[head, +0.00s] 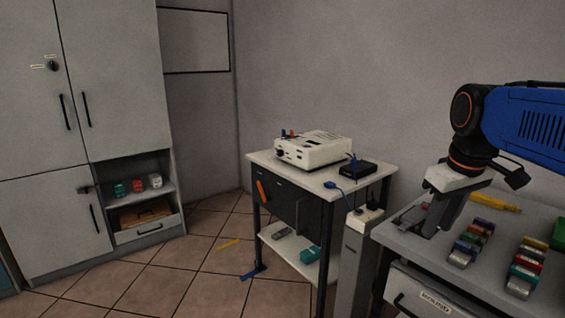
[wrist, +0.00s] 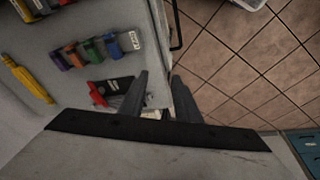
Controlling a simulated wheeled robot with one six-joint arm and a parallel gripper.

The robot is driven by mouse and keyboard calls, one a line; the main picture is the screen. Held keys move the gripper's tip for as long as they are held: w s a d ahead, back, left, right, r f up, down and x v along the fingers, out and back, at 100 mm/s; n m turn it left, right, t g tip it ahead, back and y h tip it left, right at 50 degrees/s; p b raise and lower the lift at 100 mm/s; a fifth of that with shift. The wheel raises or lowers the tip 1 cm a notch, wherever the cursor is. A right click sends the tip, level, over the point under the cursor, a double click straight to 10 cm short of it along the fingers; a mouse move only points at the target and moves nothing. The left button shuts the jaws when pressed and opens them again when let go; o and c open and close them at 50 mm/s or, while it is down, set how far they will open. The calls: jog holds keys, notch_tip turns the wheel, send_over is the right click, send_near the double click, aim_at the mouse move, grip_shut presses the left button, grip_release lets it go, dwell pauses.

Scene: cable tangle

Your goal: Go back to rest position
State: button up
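My gripper (head: 436,222) hangs from my blue arm over the left part of the grey table (head: 500,275) in the head view, fingers pointing down. In the wrist view my gripper (wrist: 160,80) has its two dark fingers apart, with the table's edge visible between them. I see nothing held. A red and black item (wrist: 105,93) lies on the table beside the left finger. The part of the table right under the gripper's palm is hidden.
Several coloured blocks in rows (wrist: 95,50) and a yellow tool (head: 496,201) lie on the table. A white post with a socket (head: 365,215) stands left of it. Beyond is a small cart (head: 268,160) with a white device (head: 313,150). Tall grey cabinets (head: 105,75) stand at left; tiled floor (head: 190,270) lies between.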

jog(key=s+a+f+m+t, duration=0.2)
jog(key=s+a+f+m, duration=0.1)
jog(key=s+f, duration=1)
notch_tip(320, 180, down, 3)
jog(key=shift+a+r, duration=0.1)
jog(key=shift+a, duration=0.6)
